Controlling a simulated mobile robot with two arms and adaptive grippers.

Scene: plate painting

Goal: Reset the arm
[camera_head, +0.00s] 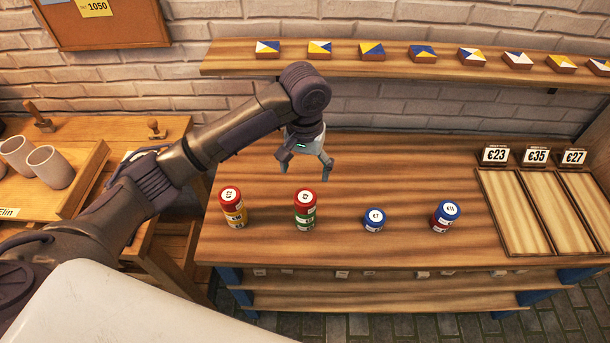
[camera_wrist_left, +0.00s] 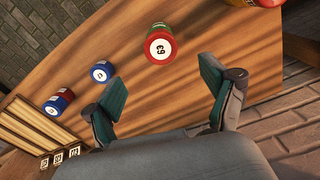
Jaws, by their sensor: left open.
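My left gripper (camera_head: 307,169) is open and empty, held above the back part of the wooden table (camera_head: 380,180). Its two fingers (camera_wrist_left: 165,100) are spread apart in the left wrist view, with bare table between them. My left arm reaches in from the left over the table. My right gripper is in neither view.
On the table stand a red and yellow stack (camera_head: 233,210), a red and green stack (camera_head: 305,212), a single blue can (camera_head: 374,220) and a blue and red stack (camera_head: 444,217). Priced trays (camera_head: 542,213) lie right. A shelf (camera_head: 225,62) with several patterned tiles runs behind.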

